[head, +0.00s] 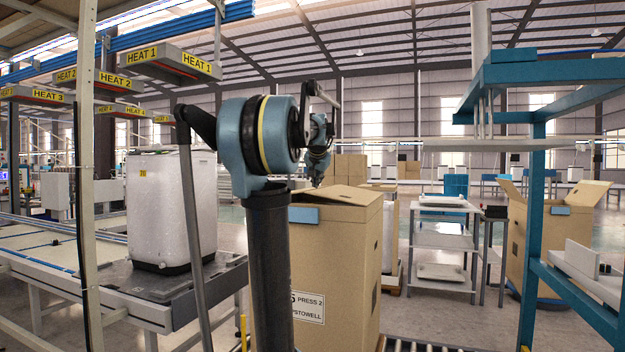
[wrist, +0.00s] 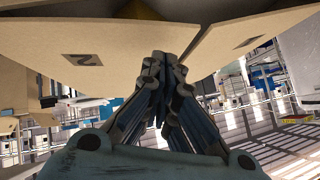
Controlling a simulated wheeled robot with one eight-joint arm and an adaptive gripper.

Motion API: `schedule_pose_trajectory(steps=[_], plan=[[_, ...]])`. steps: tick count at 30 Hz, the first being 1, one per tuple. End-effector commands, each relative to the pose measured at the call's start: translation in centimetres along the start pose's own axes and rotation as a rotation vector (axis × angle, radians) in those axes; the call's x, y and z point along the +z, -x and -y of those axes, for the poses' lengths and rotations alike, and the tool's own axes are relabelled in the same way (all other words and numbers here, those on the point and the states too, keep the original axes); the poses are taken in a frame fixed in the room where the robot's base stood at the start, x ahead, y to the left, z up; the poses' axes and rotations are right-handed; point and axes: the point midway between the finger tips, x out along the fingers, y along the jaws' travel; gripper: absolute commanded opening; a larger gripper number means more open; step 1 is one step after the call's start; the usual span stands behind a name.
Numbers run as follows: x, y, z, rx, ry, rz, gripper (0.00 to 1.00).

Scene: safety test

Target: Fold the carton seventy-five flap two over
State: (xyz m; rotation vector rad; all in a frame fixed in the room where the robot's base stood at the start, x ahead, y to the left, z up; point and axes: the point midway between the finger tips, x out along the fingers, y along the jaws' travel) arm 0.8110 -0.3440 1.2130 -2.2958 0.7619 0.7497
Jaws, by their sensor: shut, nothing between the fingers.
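A tall brown carton (head: 335,255) stands behind my arm in the head view, with a "PRESS 2" label low on its front. Its top is partly hidden by my arm. In the wrist view, a wide flap (wrist: 130,50) with a dark mark like a sideways 2 spreads across the upper left. A second flap (wrist: 235,40) with a dark mark slants off at the upper right, and a gap lies between them. My gripper (wrist: 168,62) is shut and empty, its fingertips by the flap edges near that gap. I cannot tell whether they touch.
A conveyor bench (head: 150,295) with a white bin (head: 170,205) is at left. A blue shelf frame (head: 538,190) stands at right, with another open carton (head: 548,240) behind it. A small grey shelf rack (head: 440,245) stands right of the near carton.

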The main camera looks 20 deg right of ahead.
Motion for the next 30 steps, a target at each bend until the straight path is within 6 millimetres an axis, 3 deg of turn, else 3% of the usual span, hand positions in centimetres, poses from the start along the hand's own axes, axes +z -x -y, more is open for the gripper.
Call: schedule_pose_trajectory(steps=[20, 30], plan=[[0.0, -0.4, -0.6, 0.005, -0.006, -0.003, 0.0], [-2.8, 2.3, 0.7, 0.004, -0.004, -0.001, 0.0]])
